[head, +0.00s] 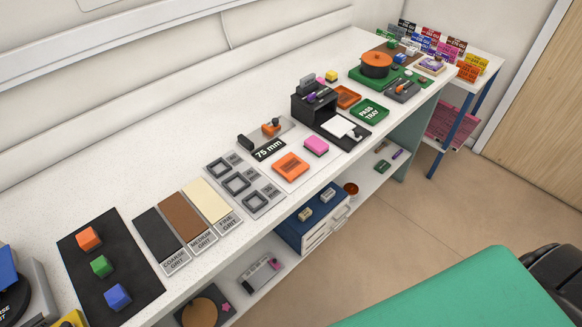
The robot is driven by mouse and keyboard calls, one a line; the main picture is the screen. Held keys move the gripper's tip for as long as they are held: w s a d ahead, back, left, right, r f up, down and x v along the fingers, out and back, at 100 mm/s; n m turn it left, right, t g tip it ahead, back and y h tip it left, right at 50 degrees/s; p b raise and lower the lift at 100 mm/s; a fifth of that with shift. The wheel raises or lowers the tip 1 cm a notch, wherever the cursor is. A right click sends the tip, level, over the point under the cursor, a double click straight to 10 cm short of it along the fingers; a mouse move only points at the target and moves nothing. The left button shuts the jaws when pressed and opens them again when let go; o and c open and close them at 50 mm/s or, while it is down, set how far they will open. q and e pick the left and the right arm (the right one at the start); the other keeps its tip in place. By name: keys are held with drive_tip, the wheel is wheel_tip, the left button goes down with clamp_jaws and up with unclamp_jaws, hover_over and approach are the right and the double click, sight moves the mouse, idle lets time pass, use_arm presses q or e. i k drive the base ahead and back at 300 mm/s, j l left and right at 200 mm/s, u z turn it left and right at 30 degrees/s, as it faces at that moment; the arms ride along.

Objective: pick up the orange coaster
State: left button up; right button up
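A flat orange square, which looks like the orange coaster (290,165), lies on a white sheet on the long white bench, near its front edge. A pink block (316,146) lies on the same sheet, just to its right and apart from it. Another orange square piece (347,96) lies farther back beside the green pass tray (370,111). An orange block (88,238) sits on the dark mat at the near left. Neither of my grippers shows in the head view.
The 75 mm gauge (268,149) lies behind the coaster. A grey sizing plate with square openings (262,203) is to its left, and a black device (313,101) to its right. Below is a shelf with a blue drawer box (292,229). A green surface (470,290) fills the lower right.

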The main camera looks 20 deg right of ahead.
sight(290, 166)
drive_tip(key=i+l, duration=0.1)
drive_tip(key=l, duration=0.4)
drive_tip(key=l+u, duration=0.1)
drive_tip(key=l, duration=0.45)
drive_tip(key=i+l, duration=0.15)
drive_tip(key=l, duration=0.4)
drive_tip(key=j+u, duration=0.05)
